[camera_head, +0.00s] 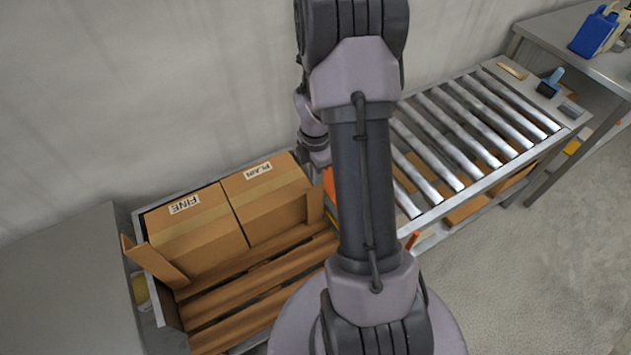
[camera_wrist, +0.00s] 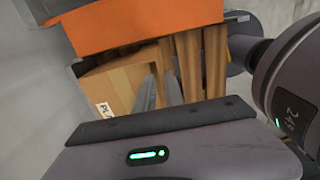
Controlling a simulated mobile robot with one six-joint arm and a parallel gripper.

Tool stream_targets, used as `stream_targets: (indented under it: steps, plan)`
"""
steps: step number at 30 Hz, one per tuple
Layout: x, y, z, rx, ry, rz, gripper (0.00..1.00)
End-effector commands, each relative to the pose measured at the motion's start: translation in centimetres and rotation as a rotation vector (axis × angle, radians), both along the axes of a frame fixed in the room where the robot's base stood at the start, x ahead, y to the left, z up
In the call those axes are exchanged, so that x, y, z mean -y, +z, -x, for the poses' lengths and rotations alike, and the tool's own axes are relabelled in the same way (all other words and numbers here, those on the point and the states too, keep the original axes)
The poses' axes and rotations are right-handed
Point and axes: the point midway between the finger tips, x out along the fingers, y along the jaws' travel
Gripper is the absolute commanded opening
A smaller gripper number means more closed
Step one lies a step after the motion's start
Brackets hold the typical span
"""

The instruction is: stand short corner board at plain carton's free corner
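The plain carton (camera_head: 268,204), labelled PLAIN, stands beside the carton labelled FINE (camera_head: 193,236) on a slatted brown base (camera_head: 245,290). A short brown corner board (camera_head: 315,205) stands upright at the plain carton's near right corner; I cannot tell if it touches. In the head view the fingertips are hidden behind my arm.
A roller conveyor (camera_head: 465,135) runs to the right. An orange block (camera_wrist: 140,27) is close above the carton in the wrist view. A grey table (camera_head: 65,285) is at left.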

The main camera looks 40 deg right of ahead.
Motion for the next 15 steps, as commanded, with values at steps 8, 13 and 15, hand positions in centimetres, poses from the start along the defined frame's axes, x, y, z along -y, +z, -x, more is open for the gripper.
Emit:
stream_targets:
  steps: [8,13,15]
  plan:
    - [-0.1,2.1,0.0,0.000,-0.002,0.000,0.13]
    - [-4.2,9.1,-1.3,0.088,-0.251,0.012,0.13]
    - [-8.6,14.7,-1.1,0.167,-0.487,-0.012,0.13]
